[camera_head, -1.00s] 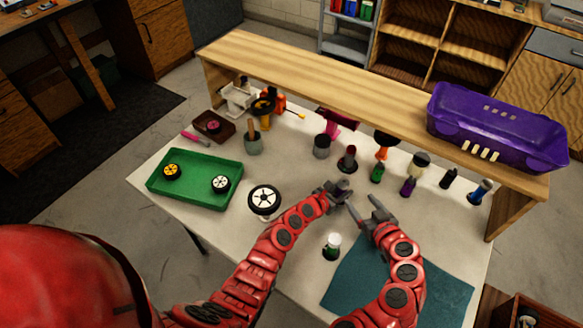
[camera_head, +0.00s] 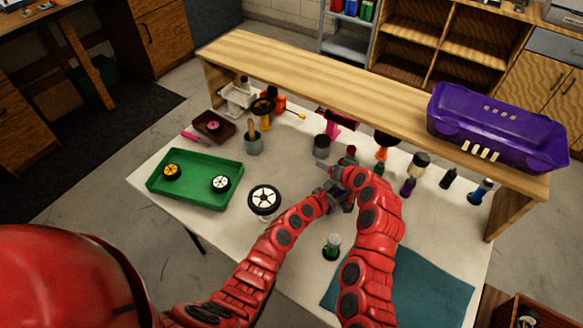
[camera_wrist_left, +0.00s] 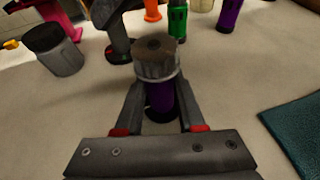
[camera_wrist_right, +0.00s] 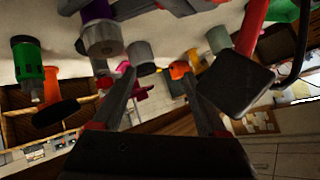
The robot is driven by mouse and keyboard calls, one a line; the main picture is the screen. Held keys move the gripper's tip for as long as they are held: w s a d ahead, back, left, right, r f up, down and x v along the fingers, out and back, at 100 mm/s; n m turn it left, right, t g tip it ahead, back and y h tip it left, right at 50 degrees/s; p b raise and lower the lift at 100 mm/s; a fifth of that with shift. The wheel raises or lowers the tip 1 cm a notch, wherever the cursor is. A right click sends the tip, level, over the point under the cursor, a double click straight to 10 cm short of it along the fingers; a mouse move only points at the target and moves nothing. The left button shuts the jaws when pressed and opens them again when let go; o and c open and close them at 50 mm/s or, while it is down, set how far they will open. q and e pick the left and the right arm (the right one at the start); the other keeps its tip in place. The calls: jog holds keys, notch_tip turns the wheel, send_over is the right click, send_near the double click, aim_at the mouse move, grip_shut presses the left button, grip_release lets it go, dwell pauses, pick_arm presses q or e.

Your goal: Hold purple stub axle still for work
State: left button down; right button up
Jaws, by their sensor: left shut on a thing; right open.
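The purple stub axle (camera_wrist_left: 160,96) stands upright between the fingers of my left gripper (camera_wrist_left: 160,118), which is shut on it. A grey knurled cap (camera_wrist_left: 156,58) sits on top and hides part of it. The purple part also shows at the top of the right wrist view (camera_wrist_right: 96,11), with the grey cap (camera_wrist_right: 103,38) on its end. My right gripper (camera_wrist_right: 160,82) is open, with nothing between its fingers, close beside the cap. In the head view the two grippers overlap near the table's middle, left (camera_head: 328,193) and right (camera_head: 342,183), hiding the axle.
A green tray (camera_head: 196,203) with small wheels and a loose white-rimmed wheel (camera_head: 264,198) lie left. A grey pot (camera_head: 321,146) and several coloured parts stand behind. A wooden shelf (camera_head: 330,88) spans the back.

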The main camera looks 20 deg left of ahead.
jog(key=s+a+m+g+y, duration=0.1)
jog(key=a+g, duration=0.3)
jog(key=a, duration=0.8)
jog(key=shift+s+f, duration=0.35)
jog(key=shift+s, duration=0.55)
jog(key=shift+d, duration=0.1)
jog(key=w+d+r+n+g+h, duration=0.15)
jog(key=d+r+n, duration=0.25)
jog(key=d+n, duration=0.6)
jog(key=w+d+r+n+g+h, duration=0.1)
jog(key=d+r+n+g, duration=0.35)
jog(key=d, duration=0.75)
jog(key=a+f+n, duration=0.1)
jog(key=f, duration=0.2)
jog(key=a+f+n+t, duration=0.1)
jog(key=a+f, duration=0.1)
jog(key=f, duration=0.2)
jog(key=a+f+n, duration=0.1)
jog(key=a+f, duration=0.1)
jog(key=f, duration=0.2)
jog(key=shift+t, duration=0.3)
